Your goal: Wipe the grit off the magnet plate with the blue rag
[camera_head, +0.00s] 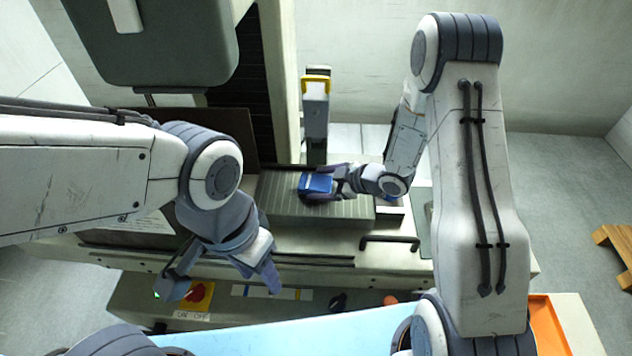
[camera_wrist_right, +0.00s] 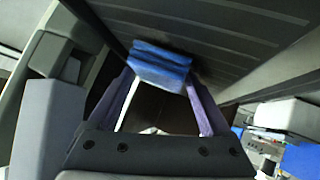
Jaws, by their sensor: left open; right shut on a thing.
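The magnet plate (camera_head: 345,210) is a grey ribbed block on the machine table in the middle of the head view; its lined surface (camera_wrist_right: 235,38) fills the upper right of the right wrist view. My right gripper (camera_head: 312,184) is shut on the folded blue rag (camera_head: 317,182), over the back left part of the plate. The rag (camera_wrist_right: 158,66) sits between the fingertips in the right wrist view, at or just above the plate; I cannot tell if it touches. I cannot make out any grit. My left gripper (camera_head: 220,284) is open and empty, in front of the plate to the left.
A dark bar handle (camera_head: 390,241) is on the machine front. A red switch on a yellow panel (camera_head: 196,294) lies near my left gripper. A wooden pallet (camera_head: 616,248) stands far right.

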